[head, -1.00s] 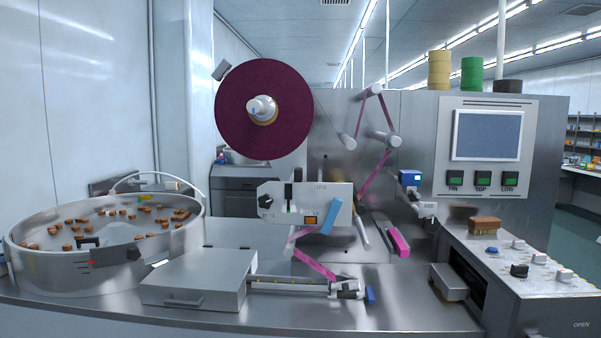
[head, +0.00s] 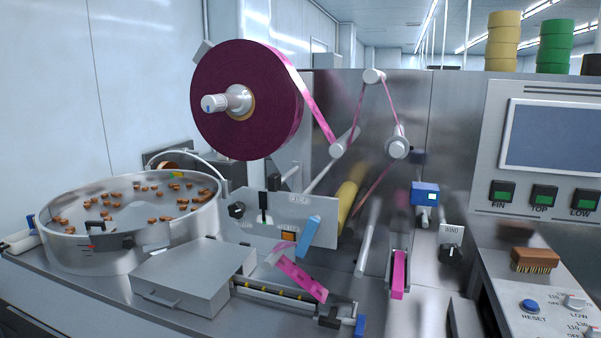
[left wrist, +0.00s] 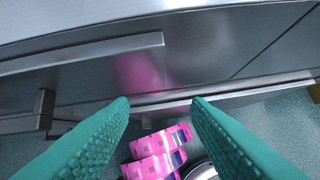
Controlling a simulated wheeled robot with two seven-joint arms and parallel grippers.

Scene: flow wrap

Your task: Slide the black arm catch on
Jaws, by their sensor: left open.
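A black upright slider (head: 263,206), which looks like the arm catch, sits on the pale front panel (head: 315,232) below the big dark red film reel (head: 246,100). A round black knob (head: 237,210) is to its left. Whether the slider is on or off cannot be read. My left gripper (left wrist: 161,102) shows only in the left wrist view. Its two teal ridged fingers are spread with nothing between them, in front of a grey metal cabinet face. The slider is not in that view. My right gripper is in neither current view.
Pink film rolls (left wrist: 158,152) lie low in the left wrist view. A blue tab (head: 309,236) hangs over the panel's right part. A feeder bowl (head: 70,245) with brown sweets, a metal box cover (head: 190,275) and a button console (head: 545,300) surround it.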

